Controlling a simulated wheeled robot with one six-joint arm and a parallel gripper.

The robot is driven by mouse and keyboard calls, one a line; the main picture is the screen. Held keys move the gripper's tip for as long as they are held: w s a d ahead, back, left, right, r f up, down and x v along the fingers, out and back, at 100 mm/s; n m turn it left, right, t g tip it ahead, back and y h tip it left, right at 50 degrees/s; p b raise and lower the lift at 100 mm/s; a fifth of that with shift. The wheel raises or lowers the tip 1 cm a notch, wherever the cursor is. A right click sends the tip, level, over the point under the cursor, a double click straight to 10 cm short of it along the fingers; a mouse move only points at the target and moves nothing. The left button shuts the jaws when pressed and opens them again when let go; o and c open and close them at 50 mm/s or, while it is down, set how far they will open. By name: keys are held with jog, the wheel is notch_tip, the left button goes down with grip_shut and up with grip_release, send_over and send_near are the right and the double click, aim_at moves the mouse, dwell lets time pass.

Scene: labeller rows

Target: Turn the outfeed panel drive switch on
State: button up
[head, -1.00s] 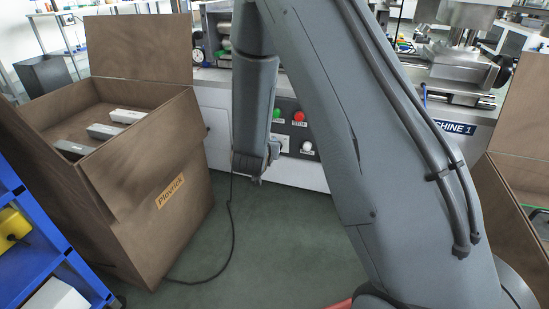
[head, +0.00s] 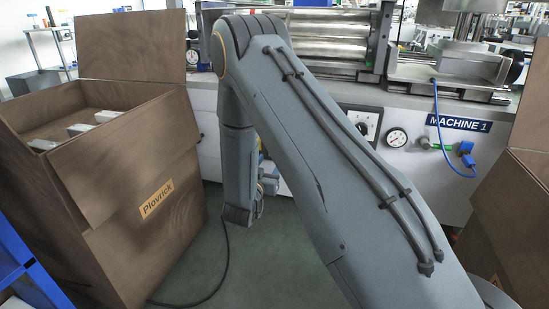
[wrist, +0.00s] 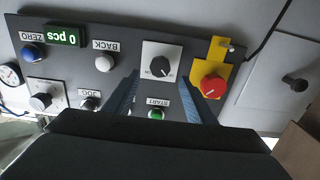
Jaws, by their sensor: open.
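In the wrist view, a dark control panel (wrist: 120,58) appears upside down. A black rotary knob (wrist: 163,66) on a white plate fits the drive switch, but no outfeed label is readable. Its pointer setting is too small to tell surely. My gripper (wrist: 158,77) is open and empty, with its two blue fingers on either side of the picture area below the knob. I cannot tell whether they touch the panel. A green START button (wrist: 156,114) shows between the fingers. In the head view my arm hides this panel.
A red stop knob (wrist: 212,86) on yellow sits beside the switch. A tall brown box (head: 130,180) stands left of my arm, another brown box (head: 515,215) right.

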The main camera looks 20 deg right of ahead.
jog(key=b+x, duration=0.2)
jog(key=x, duration=0.4)
jog(key=shift+w+b, duration=0.15)
jog(key=shift+b, duration=0.25)
jog(key=shift+d, duration=0.15)
jog(key=c, duration=1)
jog(key=shift+c, duration=0.2)
jog(key=shift+m+p, duration=0.4)
jog(key=shift+p, duration=0.05)
jog(key=m+p, duration=0.4)
jog(key=m, duration=0.1)
jog(key=m+p, duration=0.4)
jog(key=m, duration=0.2)
jog(key=m+p, duration=0.4)
jog(key=m, duration=0.2)
jog(key=shift+d+f, duration=0.15)
jog(key=shift+f, duration=0.1)
